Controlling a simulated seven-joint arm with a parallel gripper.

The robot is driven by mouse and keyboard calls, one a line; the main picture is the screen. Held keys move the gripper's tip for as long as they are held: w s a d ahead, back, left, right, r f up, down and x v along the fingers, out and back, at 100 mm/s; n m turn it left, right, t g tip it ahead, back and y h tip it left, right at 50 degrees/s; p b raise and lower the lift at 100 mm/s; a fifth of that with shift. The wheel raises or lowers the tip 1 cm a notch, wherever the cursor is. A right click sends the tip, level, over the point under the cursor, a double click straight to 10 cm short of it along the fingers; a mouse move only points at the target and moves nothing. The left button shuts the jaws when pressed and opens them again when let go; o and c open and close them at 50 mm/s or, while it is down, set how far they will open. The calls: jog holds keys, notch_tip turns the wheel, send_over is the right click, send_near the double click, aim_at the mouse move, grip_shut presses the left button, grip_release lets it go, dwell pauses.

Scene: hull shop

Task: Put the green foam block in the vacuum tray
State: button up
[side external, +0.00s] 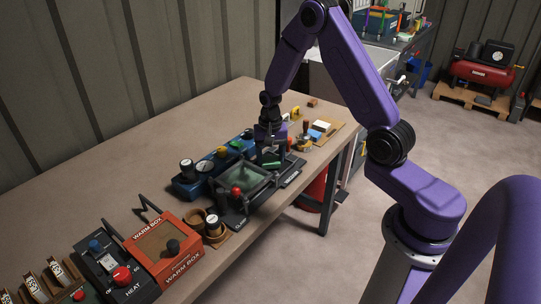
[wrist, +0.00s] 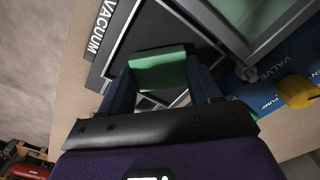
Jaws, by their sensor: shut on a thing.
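The green foam block (wrist: 160,68) is between the two fingers of my gripper (wrist: 160,80), which is shut on it. In the side view, my gripper (side external: 270,157) points down over the far right part of the black vacuum unit, and the block (side external: 272,163) shows small and dark between the fingers. The vacuum tray (wrist: 148,25) is black with a white VACUUM label, and lies under and beyond the block. A grey-framed greenish panel (side external: 240,182) is beside it. I cannot tell the exact gap between block and tray.
Blue pump and valve units (side external: 190,182) stand behind the tray; a yellow knob (wrist: 299,92) is close at the right in the wrist view. An orange warm box (side external: 165,248) and black heat box (side external: 112,270) are nearer. The bench's back left is clear.

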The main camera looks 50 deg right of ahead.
jog(key=shift+f, duration=0.35)
jog(key=o, duration=1)
jog(key=shift+o, duration=0.2)
jog(key=shift+r, duration=0.1)
notch_tip(320, 180, up, 16)
jog(key=s+a+r+n, duration=0.3)
jog(key=s+a+n, duration=0.75)
jog(key=a, duration=0.25)
jog(key=s+a+f+n, duration=0.1)
jog(key=s+n, duration=1)
jog(key=s, duration=0.8)
jog(key=shift+s+a+f, duration=0.15)
jog(key=shift+s+a, duration=0.2)
jog(key=shift+a, duration=0.05)
